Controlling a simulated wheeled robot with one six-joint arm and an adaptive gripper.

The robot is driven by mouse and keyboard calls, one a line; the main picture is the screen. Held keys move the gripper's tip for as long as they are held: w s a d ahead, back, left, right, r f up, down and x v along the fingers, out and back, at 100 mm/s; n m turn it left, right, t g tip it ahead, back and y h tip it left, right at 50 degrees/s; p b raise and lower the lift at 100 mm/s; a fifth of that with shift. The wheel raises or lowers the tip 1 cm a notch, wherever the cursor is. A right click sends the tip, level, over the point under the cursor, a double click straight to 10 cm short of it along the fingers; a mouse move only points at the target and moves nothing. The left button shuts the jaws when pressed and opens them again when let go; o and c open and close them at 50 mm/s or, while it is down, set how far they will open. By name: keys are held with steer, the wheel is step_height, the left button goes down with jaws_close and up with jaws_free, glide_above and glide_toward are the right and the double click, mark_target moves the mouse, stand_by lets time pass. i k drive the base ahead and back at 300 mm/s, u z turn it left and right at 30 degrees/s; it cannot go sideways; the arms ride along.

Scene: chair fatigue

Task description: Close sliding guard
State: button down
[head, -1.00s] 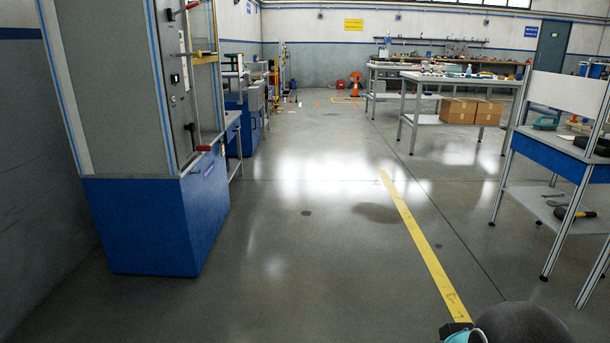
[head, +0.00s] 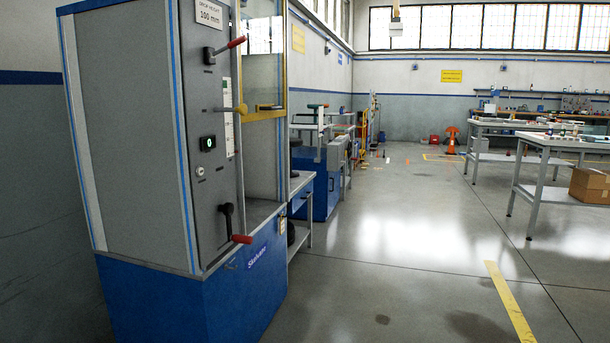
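The machine with the sliding guard stands at the left in the head view, a tall grey cabinet (head: 128,140) on a blue base (head: 190,300). The guard (head: 262,65) is a clear panel in a yellow frame on the machine's right-hand side. Its lower yellow bar (head: 265,115) sits well above the worktop, with an open gap below it. A control panel (head: 210,130) faces me with red-tipped levers, a yellow-knobbed lever and a small green display. My gripper is not in view.
Open concrete floor (head: 400,250) lies to the right of the machine, with a yellow floor line (head: 508,300). Other benches and machines stand behind it along the left wall. Worktables (head: 545,165) and a cardboard box (head: 590,186) are at the right.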

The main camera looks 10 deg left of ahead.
mark_target(262, 112)
steer(key=u, duration=0.45)
steer(key=i, duration=2.1)
steer(key=u, duration=0.45)
